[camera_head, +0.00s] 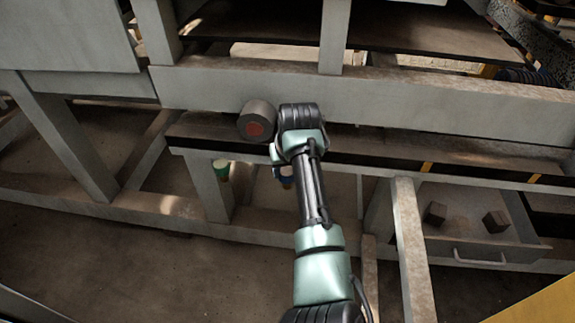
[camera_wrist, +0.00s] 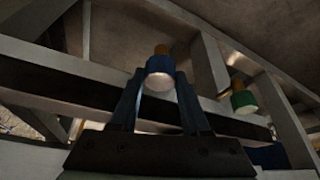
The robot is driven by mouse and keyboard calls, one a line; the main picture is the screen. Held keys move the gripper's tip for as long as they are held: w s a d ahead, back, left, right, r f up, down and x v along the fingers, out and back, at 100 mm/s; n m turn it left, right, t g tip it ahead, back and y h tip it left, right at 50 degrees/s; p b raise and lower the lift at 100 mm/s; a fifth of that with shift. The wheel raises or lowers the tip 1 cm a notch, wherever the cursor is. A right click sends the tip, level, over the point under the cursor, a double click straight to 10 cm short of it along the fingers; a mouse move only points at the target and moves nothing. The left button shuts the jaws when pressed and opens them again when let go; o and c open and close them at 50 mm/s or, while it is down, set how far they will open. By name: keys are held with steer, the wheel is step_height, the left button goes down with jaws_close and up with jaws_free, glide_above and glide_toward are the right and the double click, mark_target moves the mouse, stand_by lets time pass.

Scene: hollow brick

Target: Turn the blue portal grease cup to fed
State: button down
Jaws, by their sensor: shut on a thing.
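The blue grease cup (camera_wrist: 159,65) has a blue band, a pale round face and an orange-brown stem; it sits between the two fingertips of my gripper (camera_wrist: 160,82) in the wrist view. My gripper is shut on it, one finger on each side. In the head view the blue cup (camera_head: 286,171) shows only partly, under the frame beam beside my arm, and my fingers are mostly hidden there. A green grease cup (camera_wrist: 243,100) with a similar pale face is to the right in the wrist view; it also shows in the head view (camera_head: 221,169), left of the blue one.
A grey steel beam (camera_head: 210,88) runs across above the cups. A dark cylinder with a red face (camera_head: 256,121) sits just left of my wrist. Grey posts (camera_head: 205,186) stand near the cups. An open drawer (camera_head: 463,228) with two dark blocks is at the right.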

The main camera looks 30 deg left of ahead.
steer(key=m+p, duration=0.2)
steer(key=p, duration=0.1)
steer(key=shift+s+a+r+h, duration=0.1)
steer(key=shift+s+r+h, duration=0.05)
steer(key=shift+r+h, duration=0.2)
steer(key=m+p, duration=0.1)
steer(key=m+h, duration=0.1)
steer(key=m+t+p, duration=0.1)
steer(key=shift+a+f+m+h+p, duration=0.1)
steer(key=shift+f+m+h+p, duration=0.2)
steer(key=shift+m, duration=0.1)
steer(key=m+h, duration=0.1)
steer(key=m, duration=0.2)
steer(key=shift+a+f+m, duration=0.1)
steer(key=shift+m, duration=0.2)
steer(key=shift+m+h+b, duration=0.75)
steer(key=shift+m+b, duration=0.45)
steer(key=shift+m, duration=0.6)
steer(key=shift+c, duration=1.9)
jaws_free()
